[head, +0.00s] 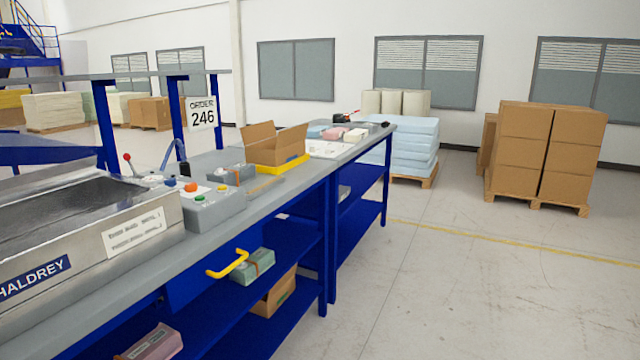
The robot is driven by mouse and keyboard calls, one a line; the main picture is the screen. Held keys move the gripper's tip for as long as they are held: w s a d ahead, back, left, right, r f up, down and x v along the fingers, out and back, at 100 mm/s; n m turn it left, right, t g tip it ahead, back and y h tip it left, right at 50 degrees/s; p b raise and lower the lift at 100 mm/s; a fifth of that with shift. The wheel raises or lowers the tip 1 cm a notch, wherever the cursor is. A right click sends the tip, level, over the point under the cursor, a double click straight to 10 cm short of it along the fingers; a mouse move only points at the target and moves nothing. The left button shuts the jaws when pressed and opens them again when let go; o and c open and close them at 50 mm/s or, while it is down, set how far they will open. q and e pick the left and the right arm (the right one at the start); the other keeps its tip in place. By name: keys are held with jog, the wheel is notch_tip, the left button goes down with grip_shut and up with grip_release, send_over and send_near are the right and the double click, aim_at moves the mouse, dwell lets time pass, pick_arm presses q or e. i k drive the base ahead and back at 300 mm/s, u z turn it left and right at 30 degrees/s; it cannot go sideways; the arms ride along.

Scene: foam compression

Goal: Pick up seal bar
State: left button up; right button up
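I cannot pick out the seal bar with certainty. A thin tan strip (265,186) lies on the grey workbench (232,214), in front of the open cardboard box; it is too small to name. A steel machine (85,225) marked HALDREY, with an open dark chamber, stands on the bench at the left. A lever with a red knob (127,157) rises behind it. A grey control box (212,208) with coloured buttons sits to its right. Neither of my grippers is in view.
An open cardboard box (274,148) sits on a yellow base (283,166). A yellow drawer handle (228,264) sticks out in front. Stacked boxes (546,150) stand at the right; the floor (480,290) before them is clear.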

aim_at(255, 193)
jog(key=z, duration=0.9)
jog(key=i, duration=1.65)
jog(key=u, duration=0.35)
jog(key=i, duration=1.15)
jog(key=u, duration=1.1)
